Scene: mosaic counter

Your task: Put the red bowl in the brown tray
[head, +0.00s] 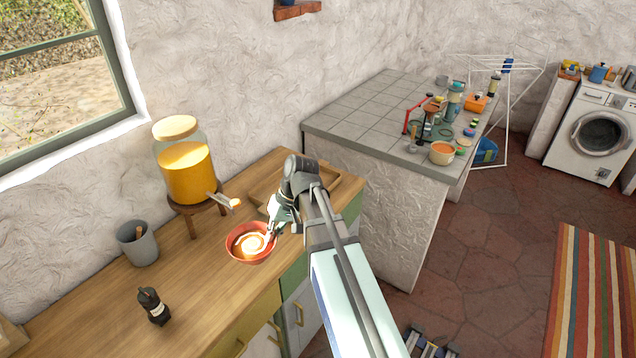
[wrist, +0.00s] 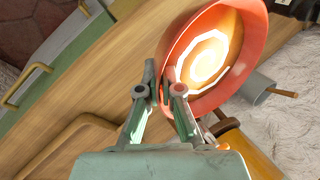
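The red bowl (head: 250,243) with a pale spiral inside is at the wooden counter, in front of the drink dispenser. It fills the upper middle of the wrist view (wrist: 207,62). My gripper (head: 270,236) is at the bowl's right side in the head view. In the wrist view its fingertips (wrist: 158,82) are close together, with the bowl's rim between them. I cannot tell whether the bowl touches the counter. The brown tray (head: 345,188) lies behind my gripper, partly hidden by my arm. Its edge shows at the lower left of the wrist view (wrist: 62,136).
A dispenser of orange drink (head: 186,172) on a wooden stand is left of the tray. A grey cup (head: 140,246) and a dark pepper mill (head: 154,306) stand to the left. A tiled counter (head: 365,118) with several items is farther back.

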